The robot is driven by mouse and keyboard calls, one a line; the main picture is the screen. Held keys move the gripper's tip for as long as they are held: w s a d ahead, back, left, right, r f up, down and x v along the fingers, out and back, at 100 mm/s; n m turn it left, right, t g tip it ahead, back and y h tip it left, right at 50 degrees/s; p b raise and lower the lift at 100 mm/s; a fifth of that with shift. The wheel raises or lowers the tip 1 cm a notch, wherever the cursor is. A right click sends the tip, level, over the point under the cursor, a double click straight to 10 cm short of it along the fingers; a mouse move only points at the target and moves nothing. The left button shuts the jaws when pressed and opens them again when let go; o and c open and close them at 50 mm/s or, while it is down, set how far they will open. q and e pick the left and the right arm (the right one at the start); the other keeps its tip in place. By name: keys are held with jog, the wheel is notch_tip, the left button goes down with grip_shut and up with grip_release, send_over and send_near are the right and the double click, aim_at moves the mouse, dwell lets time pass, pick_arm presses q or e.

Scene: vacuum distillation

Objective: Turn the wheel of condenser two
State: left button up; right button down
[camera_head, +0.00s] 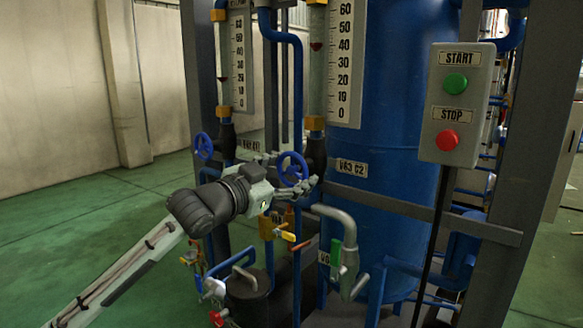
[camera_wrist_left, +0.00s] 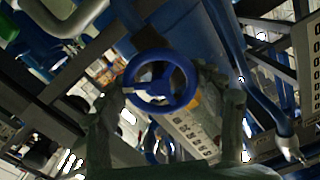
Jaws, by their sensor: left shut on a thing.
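A blue hand wheel (camera_head: 283,159) sits left of the blue tank, near a label reading VA3 C2 (camera_head: 350,168). My left gripper (camera_head: 290,178) reaches in from the left and is shut on this wheel, with its fingers at the rim. In the left wrist view the wheel (camera_wrist_left: 187,86) shows as a spoked ring between the two fingers of the left gripper (camera_wrist_left: 166,98). A second blue wheel (camera_head: 203,147) stands further left, apart from the gripper. My right gripper is not in view.
A control box (camera_head: 457,104) with green START and red STOP buttons stands at the right. Vertical gauges (camera_head: 347,60), blue pipes and a dark frame post (camera_head: 198,80) crowd the wheel. A grey bent pipe (camera_head: 345,222) and yellow-handled valve (camera_head: 285,236) lie below. Green floor (camera_head: 90,220) is clear at left.

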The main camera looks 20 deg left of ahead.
pick_arm(q)
jog(key=m+p, duration=0.2)
jog(key=m, duration=0.3)
jog(key=shift+m, duration=1.1)
jog(key=m, duration=0.3)
jog(key=shift+r+m, duration=0.1)
jog(key=shift+m, duration=0.2)
jog(key=m, duration=0.4)
jog(key=shift+m, duration=0.3)
jog(key=m, duration=0.4)
jog(key=shift+m, duration=2.2)
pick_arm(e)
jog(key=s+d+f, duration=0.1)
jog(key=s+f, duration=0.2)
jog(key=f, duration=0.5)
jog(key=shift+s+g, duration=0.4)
pick_arm(q)
jog(key=shift+m, duration=0.3)
